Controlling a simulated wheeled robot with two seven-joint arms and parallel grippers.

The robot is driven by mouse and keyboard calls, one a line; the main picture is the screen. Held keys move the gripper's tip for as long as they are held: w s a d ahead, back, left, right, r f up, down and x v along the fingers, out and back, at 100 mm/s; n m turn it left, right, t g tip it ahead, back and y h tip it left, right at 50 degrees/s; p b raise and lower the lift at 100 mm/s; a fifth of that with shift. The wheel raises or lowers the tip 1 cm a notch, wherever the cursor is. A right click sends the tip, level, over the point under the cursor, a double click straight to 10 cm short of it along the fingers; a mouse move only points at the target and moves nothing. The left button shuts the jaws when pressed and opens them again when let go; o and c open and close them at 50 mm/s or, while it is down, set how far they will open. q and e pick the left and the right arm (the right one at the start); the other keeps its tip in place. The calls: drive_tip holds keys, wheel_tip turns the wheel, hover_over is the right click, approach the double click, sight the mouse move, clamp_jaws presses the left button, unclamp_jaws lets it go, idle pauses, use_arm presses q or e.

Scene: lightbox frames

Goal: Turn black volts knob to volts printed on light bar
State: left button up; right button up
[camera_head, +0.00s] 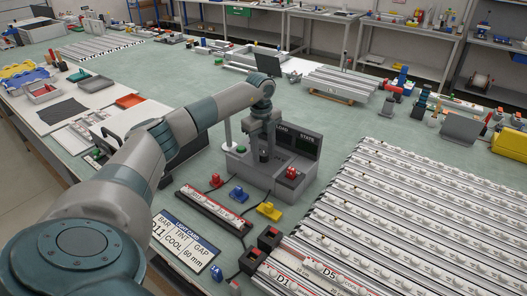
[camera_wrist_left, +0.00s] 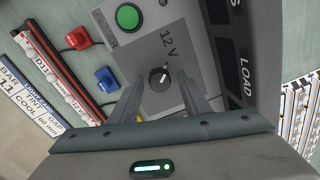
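The black volts knob (camera_wrist_left: 160,78) sits on the grey face of the test box (camera_head: 245,178), with "12 V" printed near it. Its pale pointer mark points up and right in the left wrist view. My left gripper (camera_head: 263,152) hangs over the box. In the left wrist view its fingers (camera_wrist_left: 162,88) are apart, one on each side of the knob; I cannot tell whether they touch it. A light bar (camera_head: 212,207) lies in a black and red holder left of the box; it also shows in the left wrist view (camera_wrist_left: 62,78).
A green button (camera_wrist_left: 127,17) is on the box; a red button (camera_head: 291,173) is at its right. Red, blue (camera_head: 238,194) and yellow (camera_head: 268,211) clips lie nearby. A card (camera_head: 185,242) reads D11, COOL, 60 mm. Rows of light bars (camera_head: 400,215) fill the right.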

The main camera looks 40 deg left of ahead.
sight(261, 155)
use_arm(q)
drive_tip(key=shift+r, duration=0.1)
idle(0.3)
drive_tip(key=shift+r+b, duration=0.35)
drive_tip(key=shift+r, duration=0.2)
wheel_tip(261, 155, up, 16)
drive_tip(key=s+b, duration=0.1)
drive_tip(key=b, duration=0.2)
drive_tip(key=shift+b, duration=0.3)
